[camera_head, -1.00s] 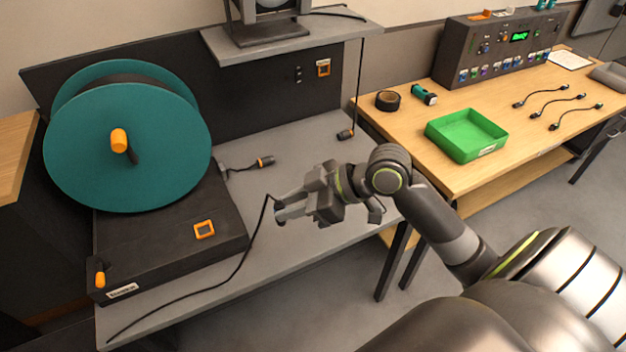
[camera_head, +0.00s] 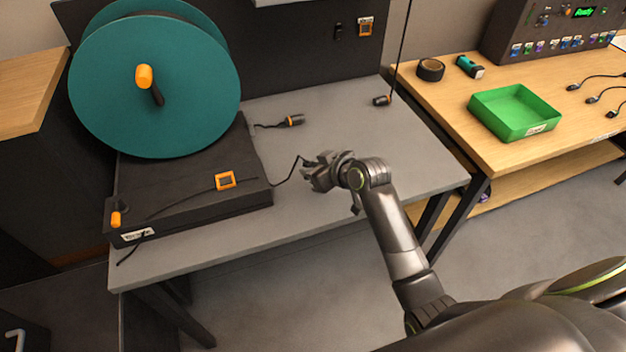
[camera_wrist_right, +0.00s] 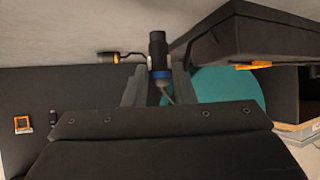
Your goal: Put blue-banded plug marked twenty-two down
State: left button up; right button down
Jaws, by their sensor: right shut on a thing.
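The blue-banded plug (camera_wrist_right: 158,52) is a dark cylinder with a blue ring, held between the two fingers of my right gripper (camera_wrist_right: 158,85) in the wrist view. Its cable runs from the banded end. The marking on it cannot be read. In the head view my right gripper (camera_head: 312,172) is over the front part of the grey bench (camera_head: 340,120), beside the reel's dark base, and the plug is mostly hidden by the gripper. The black cable (camera_head: 287,178) runs left from it across the base. My left gripper is not in view.
A teal reel (camera_head: 155,85) stands on a dark base (camera_head: 190,190) at left. Two orange-banded plugs lie further back on the bench, one near the reel (camera_head: 293,120), one at right (camera_head: 382,100). A green tray (camera_head: 515,112) sits on the wooden table.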

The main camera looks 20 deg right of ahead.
jog(key=shift+f, duration=2)
jog(key=shift+f, duration=0.1)
jog(key=shift+f, duration=0.3)
jog(key=c, duration=1.2)
grip_release()
jog(key=shift+r, duration=0.2)
jog(key=shift+r, duration=0.35)
jog(key=shift+s+d+r, duration=0.1)
jog(key=shift+s+d, duration=0.1)
jog(key=shift+s, duration=0.15)
jog(key=v, duration=1.1)
